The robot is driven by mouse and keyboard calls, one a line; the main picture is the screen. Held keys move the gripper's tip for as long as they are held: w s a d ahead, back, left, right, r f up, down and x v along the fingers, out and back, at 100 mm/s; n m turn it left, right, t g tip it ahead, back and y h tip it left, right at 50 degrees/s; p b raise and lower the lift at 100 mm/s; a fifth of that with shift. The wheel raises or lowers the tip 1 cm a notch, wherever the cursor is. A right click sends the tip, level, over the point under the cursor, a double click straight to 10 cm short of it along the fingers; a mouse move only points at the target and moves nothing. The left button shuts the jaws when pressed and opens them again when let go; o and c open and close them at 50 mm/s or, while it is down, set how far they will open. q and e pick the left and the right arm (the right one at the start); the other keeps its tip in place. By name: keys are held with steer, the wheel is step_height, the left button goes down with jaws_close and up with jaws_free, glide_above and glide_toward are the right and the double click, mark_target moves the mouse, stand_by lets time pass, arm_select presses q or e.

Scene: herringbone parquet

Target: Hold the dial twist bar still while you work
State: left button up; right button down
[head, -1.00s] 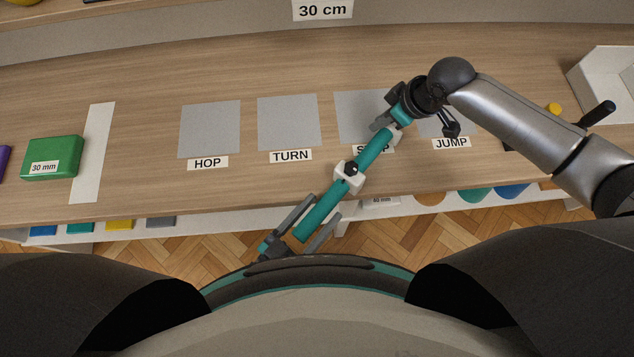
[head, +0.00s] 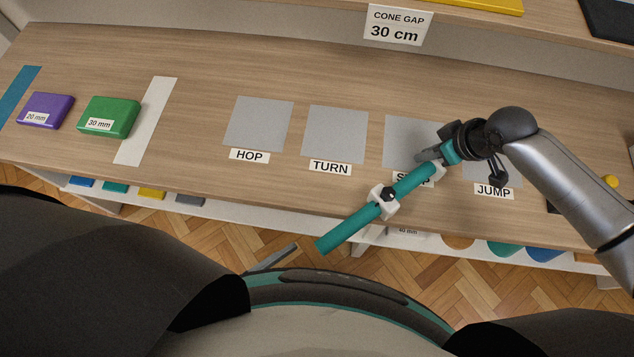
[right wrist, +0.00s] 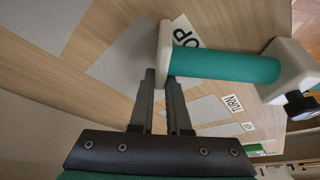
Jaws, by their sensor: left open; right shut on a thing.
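The dial twist bar (head: 352,227) is a teal rod with a white collar and black knob partway along. It slants from the right gripper down over the table's front edge, its lower end free. My right gripper (head: 432,160) is shut on its upper end, above the partly hidden grey pad beside JUMP. In the right wrist view, the fingers (right wrist: 163,90) meet the bar's white end piece (right wrist: 165,52), and the teal rod (right wrist: 225,65) and knob show beyond. My left gripper (head: 272,258) is open, apart from the bar's lower end, with only a finger visible.
Grey pads labelled HOP (head: 259,122), TURN (head: 335,134) and JUMP lie on the wooden table (head: 200,165). A green 30 mm block (head: 108,115) and a purple 20 mm block (head: 46,108) sit at left. A CONE GAP sign (head: 398,25) hangs at the back.

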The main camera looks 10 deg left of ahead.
steer(key=shift+s+f, duration=0.15)
steer(key=shift+f, duration=0.05)
steer(key=c, duration=0.8)
jaws_free()
steer(key=shift+r, duration=0.1)
steer(key=shift+r, duration=0.15)
steer(key=v, duration=1.1)
steer(key=shift+r, duration=0.4)
